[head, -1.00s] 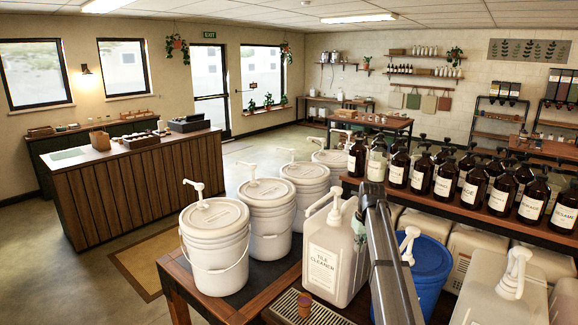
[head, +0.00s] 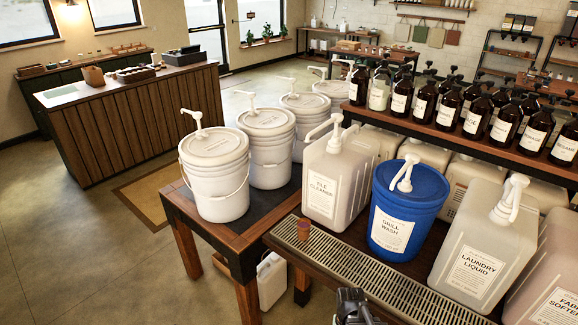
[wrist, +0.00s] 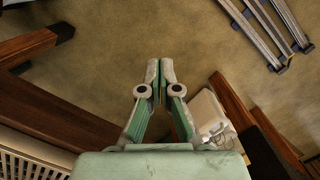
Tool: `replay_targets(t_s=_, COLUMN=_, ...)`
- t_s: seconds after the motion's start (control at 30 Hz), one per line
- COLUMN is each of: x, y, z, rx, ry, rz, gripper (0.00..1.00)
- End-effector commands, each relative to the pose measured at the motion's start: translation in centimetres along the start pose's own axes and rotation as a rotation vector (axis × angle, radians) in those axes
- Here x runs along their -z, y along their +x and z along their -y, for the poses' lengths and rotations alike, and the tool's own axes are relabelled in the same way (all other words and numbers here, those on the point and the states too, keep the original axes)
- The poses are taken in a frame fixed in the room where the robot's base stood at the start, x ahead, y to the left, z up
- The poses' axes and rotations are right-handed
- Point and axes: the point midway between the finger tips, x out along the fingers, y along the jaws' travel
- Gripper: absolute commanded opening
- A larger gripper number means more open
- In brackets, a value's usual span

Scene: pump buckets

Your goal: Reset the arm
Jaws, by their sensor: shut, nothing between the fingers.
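My gripper (wrist: 160,75) is shut and empty in the wrist view, with its two fingertips together over the bare floor. In the head view only a dark part of my arm shows at the bottom edge, in front of the drip grate. Behind the grate stand a Tile Cleaner jug (head: 322,185), a blue Grill Wash bucket (head: 408,205) and a Laundry Liquid jug (head: 480,250), each with a white pump.
White pump buckets (head: 214,175) stand in a row on the left part of the table (head: 248,238). A shelf of brown pump bottles (head: 450,145) is behind. A white jug (head: 271,278) sits under the table. Floor (head: 90,265) at left is clear.

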Motion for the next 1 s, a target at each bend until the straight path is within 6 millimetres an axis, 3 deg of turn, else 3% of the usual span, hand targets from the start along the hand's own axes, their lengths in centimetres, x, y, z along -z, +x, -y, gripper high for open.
replay_targets(t_s=0.03, x=-1.4, y=2.9, z=0.0, rx=0.000, ry=0.000, rz=0.038, gripper=0.00)
replay_targets(t_s=0.2, x=-6.3, y=9.8, z=0.0, rx=0.000, ry=-0.001, rz=0.159, gripper=0.00)
replay_targets(t_s=0.5, x=-15.8, y=19.8, z=0.0, rx=0.000, ry=-0.001, rz=0.362, gripper=0.00)
replay_targets(t_s=0.73, x=-20.2, y=23.1, z=0.0, rx=0.000, ry=-0.001, rz=0.447, gripper=0.00)
replay_targets(t_s=1.0, x=-20.9, y=23.5, z=0.0, rx=0.000, ry=-0.001, rz=0.461, gripper=0.00)
